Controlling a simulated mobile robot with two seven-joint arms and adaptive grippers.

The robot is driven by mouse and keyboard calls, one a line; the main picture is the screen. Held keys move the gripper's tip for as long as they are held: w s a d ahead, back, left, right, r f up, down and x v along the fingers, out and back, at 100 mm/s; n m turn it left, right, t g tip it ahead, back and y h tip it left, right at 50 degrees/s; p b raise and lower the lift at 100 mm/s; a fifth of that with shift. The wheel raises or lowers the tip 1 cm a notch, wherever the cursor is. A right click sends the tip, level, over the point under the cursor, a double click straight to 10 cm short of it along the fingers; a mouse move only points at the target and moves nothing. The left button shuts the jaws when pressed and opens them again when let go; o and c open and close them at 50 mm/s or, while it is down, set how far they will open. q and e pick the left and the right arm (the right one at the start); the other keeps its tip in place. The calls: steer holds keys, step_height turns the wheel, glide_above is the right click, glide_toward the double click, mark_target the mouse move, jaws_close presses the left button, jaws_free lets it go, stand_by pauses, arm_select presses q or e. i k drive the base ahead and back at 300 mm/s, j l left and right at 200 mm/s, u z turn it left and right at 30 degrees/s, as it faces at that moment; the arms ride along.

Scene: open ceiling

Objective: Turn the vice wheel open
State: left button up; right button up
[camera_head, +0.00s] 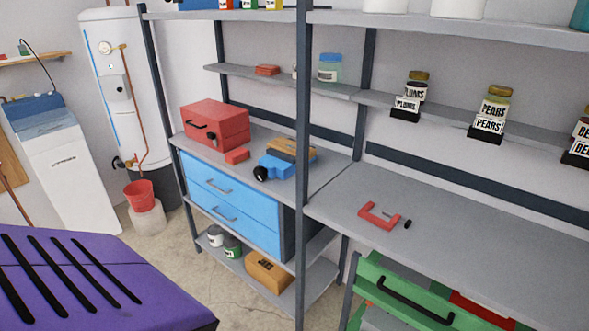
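A blue vice (288,163) sits on the grey workbench shelf above the blue drawers, left of the dark upright post. A black round part (261,174), which looks like its wheel, faces the front left at the shelf's front edge. A tan block (292,148) shows behind and on top of the vice; I cannot tell whether the jaws touch it. Neither of my grippers is in view.
A red toolbox (215,124) and small red box (237,156) stand left of the vice. A dark post (304,220) rises at its right. A red clamp (381,216) lies on the right shelf. A purple striped surface (150,262) fills the lower left; floor shows between.

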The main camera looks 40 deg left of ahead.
mark_target(260, 173)
steer(key=j+z, duration=0.35)
steer(key=j, duration=0.15)
steer(key=j+z, duration=0.3)
steer(key=j, duration=0.25)
steer(key=k+j+z, duration=0.15)
steer(key=j, duration=0.2)
steer(key=j+z, duration=0.1)
steer(key=j, duration=0.25)
steer(key=k+j+z, duration=0.15)
steer(key=j, duration=0.2)
steer(key=k+j, duration=0.1)
steer(key=j, duration=0.25)
steer(key=k+j, duration=0.1)
steer(key=j, duration=0.25)
steer(key=k+j+z, duration=0.1)
steer(key=j, duration=0.25)
